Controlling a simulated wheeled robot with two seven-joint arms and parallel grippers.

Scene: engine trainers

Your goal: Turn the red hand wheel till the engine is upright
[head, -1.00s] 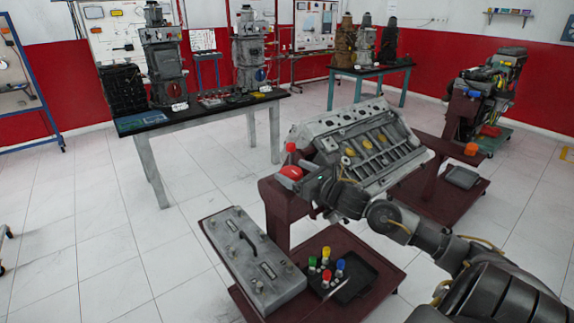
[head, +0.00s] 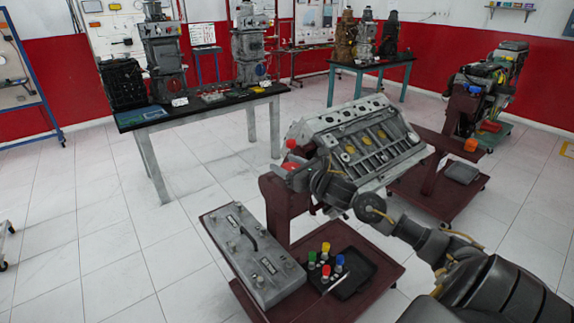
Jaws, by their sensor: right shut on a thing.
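The grey engine block (head: 365,135) sits on a dark red stand (head: 282,205), its top face tilted rather than level. The red hand wheel (head: 291,164) is at the stand's upper left end, partly hidden by my right gripper. My right gripper (head: 305,172) reaches in from the lower right and is shut on the hand wheel. The fingertips are small and partly covered by the wrist. My left gripper is not in view.
The stand's base carries a grey metal case (head: 252,262) and a black tray (head: 358,275) with several coloured-capped pieces. A second engine stand (head: 440,165) is close on the right. A work table (head: 200,108) stands behind left.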

